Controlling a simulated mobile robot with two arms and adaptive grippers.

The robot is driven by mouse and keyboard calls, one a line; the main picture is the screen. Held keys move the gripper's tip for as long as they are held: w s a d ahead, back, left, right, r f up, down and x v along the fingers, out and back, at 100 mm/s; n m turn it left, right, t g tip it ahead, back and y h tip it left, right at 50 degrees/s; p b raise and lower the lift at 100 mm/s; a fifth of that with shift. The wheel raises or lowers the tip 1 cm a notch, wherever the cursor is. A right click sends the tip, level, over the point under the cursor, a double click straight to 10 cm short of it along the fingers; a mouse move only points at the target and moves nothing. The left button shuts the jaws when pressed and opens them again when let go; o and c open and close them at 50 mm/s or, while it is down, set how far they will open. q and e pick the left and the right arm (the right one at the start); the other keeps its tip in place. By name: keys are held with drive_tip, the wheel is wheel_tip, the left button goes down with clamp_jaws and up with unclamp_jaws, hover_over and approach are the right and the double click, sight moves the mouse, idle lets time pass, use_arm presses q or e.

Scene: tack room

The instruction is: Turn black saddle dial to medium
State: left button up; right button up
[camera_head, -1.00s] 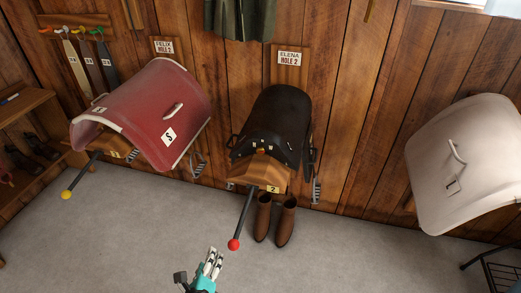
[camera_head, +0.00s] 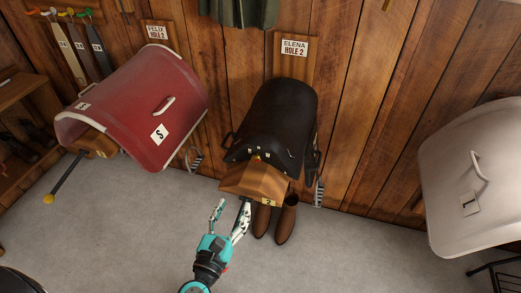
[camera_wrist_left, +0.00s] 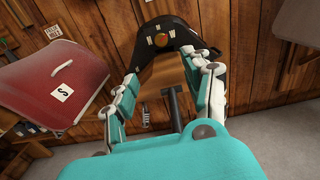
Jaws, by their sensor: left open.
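The black saddle (camera_head: 280,108) sits on a wooden rack (camera_head: 255,184) against the wall, below a sign reading "ELENA HOLE 2". Its front edge carries a small dial (camera_wrist_left: 164,38), orange-red in the left wrist view, with several white marks around it. The dial's setting is too small to read. My left gripper (camera_head: 231,206) is open in front of and below the rack, apart from the dial. In the left wrist view, its fingers (camera_wrist_left: 170,68) frame the rack front, with a dark bar (camera_wrist_left: 172,108) between them. My right gripper is not in view.
A red saddle (camera_head: 140,105) hangs at left, with a yellow-tipped lever (camera_head: 62,180) under it. A pale saddle (camera_head: 470,180) is at right. Brown boots (camera_head: 285,222) stand below the black saddle. Grey floor is clear between the boots and pale saddle.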

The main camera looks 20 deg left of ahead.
use_arm(q)
drive_tip(key=p, duration=0.3)
approach(255, 161)
drive_tip(key=shift+w+r, duration=0.2)
drive_tip(key=shift+w, duration=0.2)
drive_tip(key=w, duration=0.8)
drive_tip(key=shift+w+d+f, duration=0.15)
drive_tip(key=shift+w+f, duration=0.1)
drive_tip(key=shift+w, duration=0.25)
drive_tip(key=shift+c, duration=0.3)
clamp_jaws()
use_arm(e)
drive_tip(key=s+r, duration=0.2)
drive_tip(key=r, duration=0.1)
